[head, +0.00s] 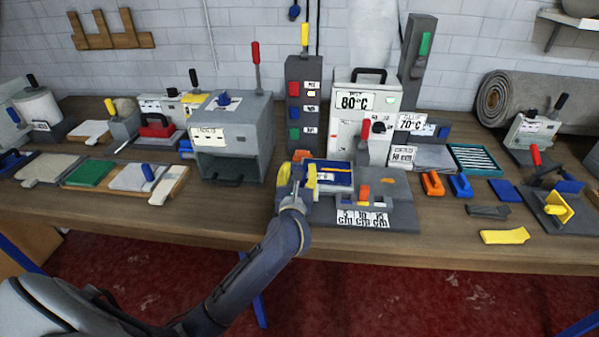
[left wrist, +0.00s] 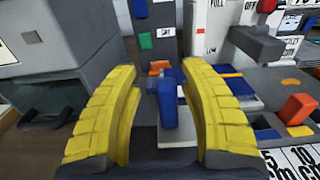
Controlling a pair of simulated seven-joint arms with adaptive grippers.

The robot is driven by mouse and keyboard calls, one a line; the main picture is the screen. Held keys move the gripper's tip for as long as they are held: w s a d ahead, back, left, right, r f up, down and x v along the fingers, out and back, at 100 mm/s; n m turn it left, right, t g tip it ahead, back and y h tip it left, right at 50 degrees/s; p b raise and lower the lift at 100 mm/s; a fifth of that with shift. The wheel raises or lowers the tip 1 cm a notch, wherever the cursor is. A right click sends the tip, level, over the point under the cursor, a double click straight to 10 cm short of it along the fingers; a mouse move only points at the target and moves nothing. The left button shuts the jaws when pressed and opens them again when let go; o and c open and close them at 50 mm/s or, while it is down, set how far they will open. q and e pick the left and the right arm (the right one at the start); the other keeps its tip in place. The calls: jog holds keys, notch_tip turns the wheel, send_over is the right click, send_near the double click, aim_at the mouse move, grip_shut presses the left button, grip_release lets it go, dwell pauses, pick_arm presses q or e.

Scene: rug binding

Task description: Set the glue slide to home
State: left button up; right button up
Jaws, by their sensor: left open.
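My left gripper (head: 297,178) is open, with yellow fingers, at the left end of a grey fixture (head: 402,215) on the bench. In the left wrist view, an upright blue handle (left wrist: 167,104) stands between the open fingers (left wrist: 165,110), with visible gaps on both sides. It rises from a pale plate (left wrist: 170,136). The fixture bears a label (head: 362,219) reading 5, 10 and 15 cm, and an orange-red block (head: 363,191) stands behind it, also seen in the left wrist view (left wrist: 297,108). No readable label names the glue slide. My right gripper is not in view.
A grey box machine (head: 235,135) stands left of the gripper. A grey tower with coloured buttons (head: 305,108) and a white 80 °C unit (head: 362,105) stand behind. Orange and blue clips (head: 446,185) lie right of the fixture. The bench front edge is mostly clear.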

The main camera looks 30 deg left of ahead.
pick_arm(q)
jog(key=v, duration=1.2)
dwell(0.5)
